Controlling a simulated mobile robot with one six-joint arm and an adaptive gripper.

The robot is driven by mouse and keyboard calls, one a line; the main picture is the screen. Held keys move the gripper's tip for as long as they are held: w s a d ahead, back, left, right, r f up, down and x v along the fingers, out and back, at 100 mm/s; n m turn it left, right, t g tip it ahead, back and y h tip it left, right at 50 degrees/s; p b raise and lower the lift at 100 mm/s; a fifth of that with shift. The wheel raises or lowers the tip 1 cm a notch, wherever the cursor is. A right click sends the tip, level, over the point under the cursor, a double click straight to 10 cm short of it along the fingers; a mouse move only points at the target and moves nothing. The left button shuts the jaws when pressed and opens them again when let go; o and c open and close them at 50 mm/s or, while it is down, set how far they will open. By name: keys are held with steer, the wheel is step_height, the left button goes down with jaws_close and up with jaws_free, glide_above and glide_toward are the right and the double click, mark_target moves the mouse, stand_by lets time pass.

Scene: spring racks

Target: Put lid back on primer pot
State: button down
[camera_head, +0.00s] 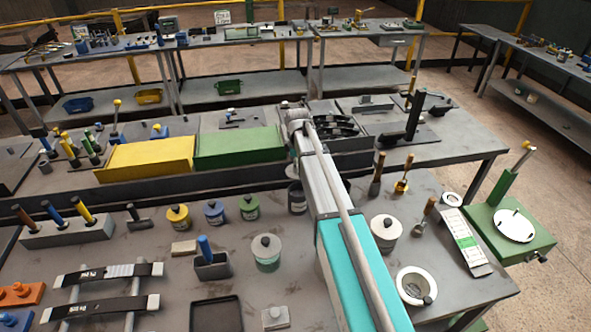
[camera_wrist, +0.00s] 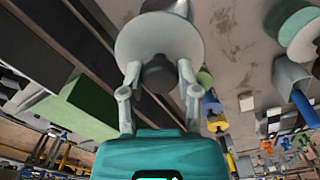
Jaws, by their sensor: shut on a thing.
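In the wrist view my gripper (camera_wrist: 158,76) is shut on the dark knob of a pale grey round lid (camera_wrist: 135,40). The lid hangs beyond the fingertips. A grey rounded thing (camera_wrist: 165,6) shows past its far edge; I cannot tell whether the lid touches it. In the head view a dark grey pot (camera_head: 297,198) stands just left of my arm, at the end of a row of pots. It looks lidless and may be the primer pot; its label cannot be read.
Yellow (camera_head: 178,218), blue (camera_head: 214,213) and green (camera_head: 249,208) lidded pots stand left of the dark pot. Yellow (camera_head: 148,158) and green (camera_head: 239,146) boxes lie behind. A white bowl (camera_head: 413,270) is at the right.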

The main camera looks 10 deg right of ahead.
steer(key=shift+s+f+n, duration=0.2)
steer(key=shift+s+n, duration=0.2)
steer(key=shift+s, duration=0.1)
steer(key=shift+f, duration=0.15)
step_height(320, 180, down, 6)
steer(key=b, duration=0.6)
steer(key=shift+b, duration=0.3)
steer(key=shift+f, duration=0.2)
stand_by(2.4)
steer(key=shift+c, duration=1.2)
jaws_free()
steer(key=shift+o, duration=0.3)
